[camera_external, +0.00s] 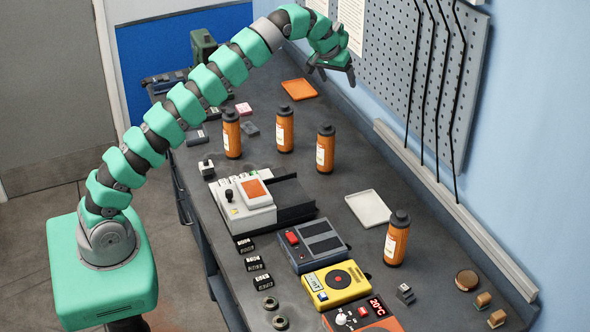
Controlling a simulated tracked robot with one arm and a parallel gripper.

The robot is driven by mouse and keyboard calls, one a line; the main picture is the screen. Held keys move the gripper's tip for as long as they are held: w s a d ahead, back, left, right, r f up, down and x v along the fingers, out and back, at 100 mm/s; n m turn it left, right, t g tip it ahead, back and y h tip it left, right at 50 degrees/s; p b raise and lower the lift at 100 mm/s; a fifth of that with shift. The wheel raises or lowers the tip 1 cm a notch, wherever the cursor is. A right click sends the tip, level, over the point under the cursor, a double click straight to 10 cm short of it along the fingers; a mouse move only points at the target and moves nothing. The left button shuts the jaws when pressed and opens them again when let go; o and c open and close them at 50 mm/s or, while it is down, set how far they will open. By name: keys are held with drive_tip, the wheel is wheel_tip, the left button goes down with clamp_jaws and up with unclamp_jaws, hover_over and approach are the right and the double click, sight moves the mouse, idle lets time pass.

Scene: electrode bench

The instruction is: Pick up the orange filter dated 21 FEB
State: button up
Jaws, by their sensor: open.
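Several orange cylinders with black caps and white labels stand upright on the dark bench. One is at the left (232,138), one in the middle (286,134), one to its right (326,155), and one nearer the front right (396,246). The label print is too small to read, so I cannot tell which is dated 21 FEB. My gripper (338,74) is open and empty, raised above the far part of the bench near the pegboard. It is apart from all the cylinders, beyond the middle and right ones.
An orange tray (299,90) lies at the far end and a white tray (368,209) near the wall side. A white device (241,208), a dark blue device (311,246), a yellow device (336,286) and a temperature unit (362,318) crowd the front. The pegboard (425,70) borders the right.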

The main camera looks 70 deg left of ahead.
sight(327, 125)
drive_tip(key=a+f+g, duration=0.1)
drive_tip(key=f, duration=0.5)
drive_tip(key=a+f+n+g, duration=0.1)
drive_tip(key=a+f, duration=0.1)
drive_tip(key=f, duration=0.5)
drive_tip(key=a+f+n+g, duration=0.1)
drive_tip(key=a+f, duration=0.1)
drive_tip(key=f, duration=0.4)
drive_tip(key=shift+a+f, duration=0.15)
drive_tip(key=shift+w+a+f, duration=0.1)
drive_tip(key=shift+a+f, duration=0.05)
drive_tip(key=shift+f, duration=0.35)
drive_tip(key=shift+a+f+p, duration=0.15)
drive_tip(key=shift+f+p, duration=0.2)
drive_tip(key=shift+f, duration=0.65)
drive_tip(key=shift+a+f+p, duration=0.1)
drive_tip(key=shift+f+p, duration=0.2)
drive_tip(key=shift+f, duration=0.7)
drive_tip(key=shift+w+f, duration=0.15)
drive_tip(key=shift+f, duration=0.35)
clamp_jaws()
drive_tip(key=shift+a+r, duration=0.1)
drive_tip(key=shift+r, duration=0.05)
